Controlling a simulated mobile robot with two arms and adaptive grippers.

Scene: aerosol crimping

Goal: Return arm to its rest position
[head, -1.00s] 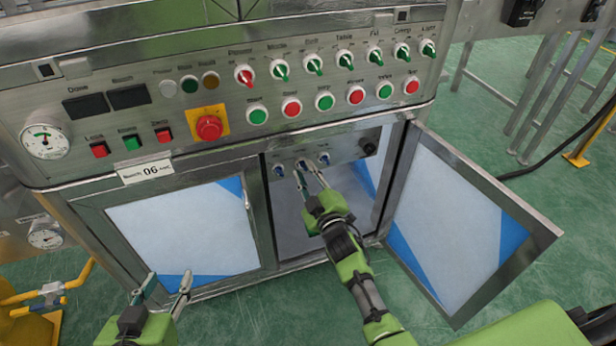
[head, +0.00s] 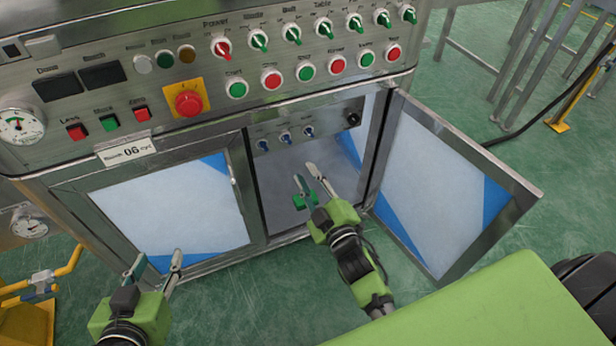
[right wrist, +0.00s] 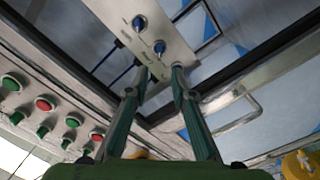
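My right gripper (head: 306,174) is at the open right-hand compartment of the machine cabinet, below a small inner panel (head: 286,138) with several blue-tipped toggle switches and a black knob. Its two fingers are apart with nothing between them. In the right wrist view the open fingers (right wrist: 161,68) appear in front of the inner panel (right wrist: 146,28). My left gripper (head: 158,262) is open and empty in front of the closed left cabinet door (head: 165,210).
The right cabinet door (head: 435,190) stands swung open to the right of my right arm. Above is a control panel with a red emergency button (head: 188,103), knobs and push buttons. A yellow pipe (head: 40,285) is at the lower left.

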